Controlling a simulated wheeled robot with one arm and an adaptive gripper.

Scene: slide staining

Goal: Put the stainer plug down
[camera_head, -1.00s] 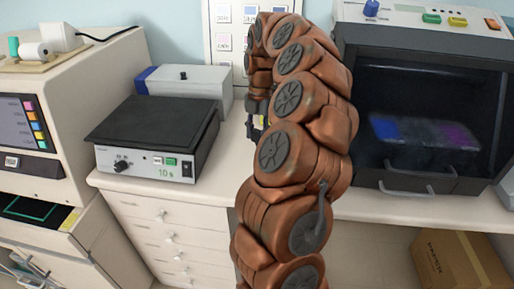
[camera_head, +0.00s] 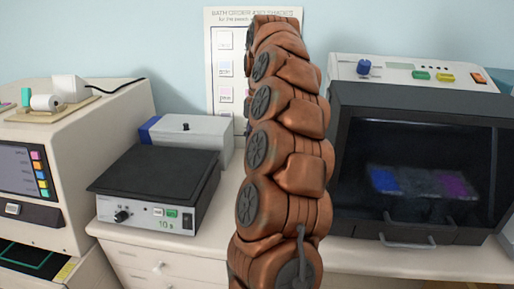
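My arm rises through the middle of the picture, and its end is hidden behind its own links. My gripper is out of sight, so its opening and any load cannot be seen. I cannot pick out the stainer plug for certain. A white block (camera_head: 71,88) with a black cable sits on top of the cream machine (camera_head: 100,125) at the left; I cannot tell whether it is the plug.
A black-topped box with a "10 s" display (camera_head: 160,175) stands on the counter, with a grey box (camera_head: 190,135) behind. A dark-windowed machine (camera_head: 430,105) stands at the right. A chart (camera_head: 225,50) hangs behind. Bare counter (camera_head: 395,262) shows at front right.

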